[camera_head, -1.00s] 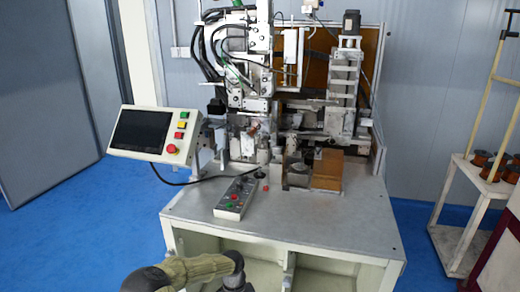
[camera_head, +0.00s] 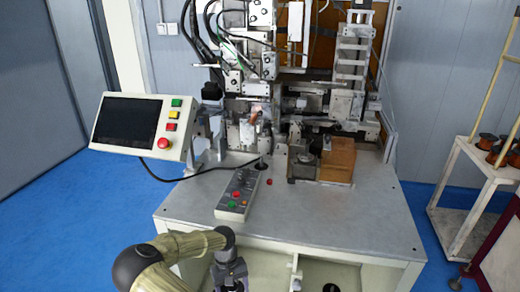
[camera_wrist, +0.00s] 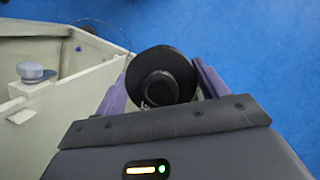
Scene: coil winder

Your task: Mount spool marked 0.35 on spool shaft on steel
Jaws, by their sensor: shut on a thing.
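A black spool (camera_wrist: 160,62) with a round flange and a raised hub sits between the two purple fingers of my gripper (camera_wrist: 165,80) in the wrist view. The gripper is shut on it. Small light marks show near the hub, but I cannot read a number. In the head view my gripper (camera_head: 232,272) is low at the front edge of the winding machine's table, and the spool is hard to make out there. I cannot identify the spool shaft for certain in either view.
The coil winder's table (camera_head: 310,215) carries a button box (camera_head: 238,195), a screen panel (camera_head: 140,127) and a wooden block (camera_head: 338,160). A pale frame with a grey knob (camera_wrist: 32,72) lies left of the gripper. A white rack (camera_head: 480,190) holds copper spools at right. Blue floor is open.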

